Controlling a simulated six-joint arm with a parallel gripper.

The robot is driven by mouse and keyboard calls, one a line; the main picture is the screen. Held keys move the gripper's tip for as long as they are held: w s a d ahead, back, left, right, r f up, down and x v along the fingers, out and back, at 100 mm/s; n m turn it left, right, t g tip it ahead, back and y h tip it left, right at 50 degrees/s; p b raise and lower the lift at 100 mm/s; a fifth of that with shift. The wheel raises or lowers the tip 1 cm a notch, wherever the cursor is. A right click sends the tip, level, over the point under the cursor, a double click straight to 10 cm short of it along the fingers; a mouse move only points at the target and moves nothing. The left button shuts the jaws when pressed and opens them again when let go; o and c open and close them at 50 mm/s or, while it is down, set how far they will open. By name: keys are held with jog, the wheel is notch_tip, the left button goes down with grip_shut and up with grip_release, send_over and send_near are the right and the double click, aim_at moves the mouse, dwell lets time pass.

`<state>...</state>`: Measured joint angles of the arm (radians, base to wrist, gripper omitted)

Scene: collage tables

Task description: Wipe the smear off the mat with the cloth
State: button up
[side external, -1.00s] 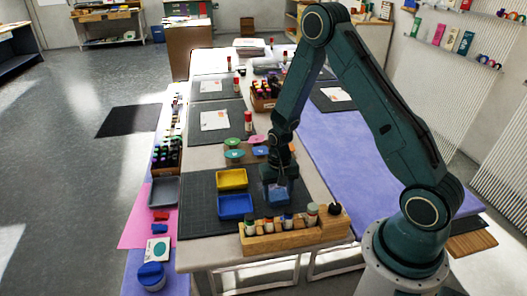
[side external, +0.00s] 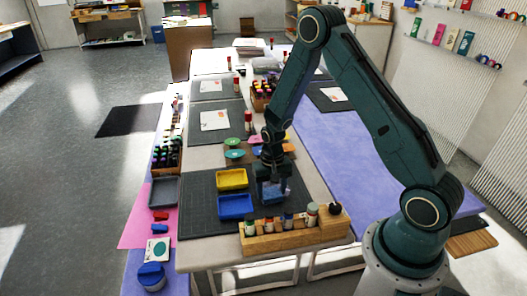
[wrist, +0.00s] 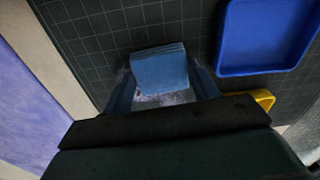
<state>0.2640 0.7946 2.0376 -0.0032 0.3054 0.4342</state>
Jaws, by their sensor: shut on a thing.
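The folded blue cloth (wrist: 160,70) is between the two fingers of my gripper (wrist: 163,86), which is shut on it. In the side view the cloth (side external: 272,197) is low at the dark gridded mat (side external: 198,190), just right of the trays; whether it presses on the mat is hard to tell. A pale, greyish smear (wrist: 166,98) shows on the mat in the wrist view, between the fingers beside the cloth. Part of the smear is hidden by the cloth and my gripper.
A blue tray (side external: 235,207) and a yellow tray (side external: 232,180) stand on the mat left of my gripper. A wooden rack (side external: 290,238) with several bottles runs along the front edge. Coloured small dishes (side external: 234,154) lie behind. The mat's left strip is bare.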

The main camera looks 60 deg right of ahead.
aim_at(267, 184)
jog(key=shift+w+d, duration=0.3)
jog(key=shift+d, duration=0.1)
jog(key=shift+w+d, duration=0.95)
jog(key=shift+w+d, duration=0.1)
jog(key=shift+d, duration=0.05)
jog(key=shift+w+d+f, duration=0.1)
jog(key=shift+w+d, duration=0.75)
jog(key=shift+w, duration=0.05)
jog(key=shift+w+d, duration=1.05)
jog(key=shift+r, duration=0.2)
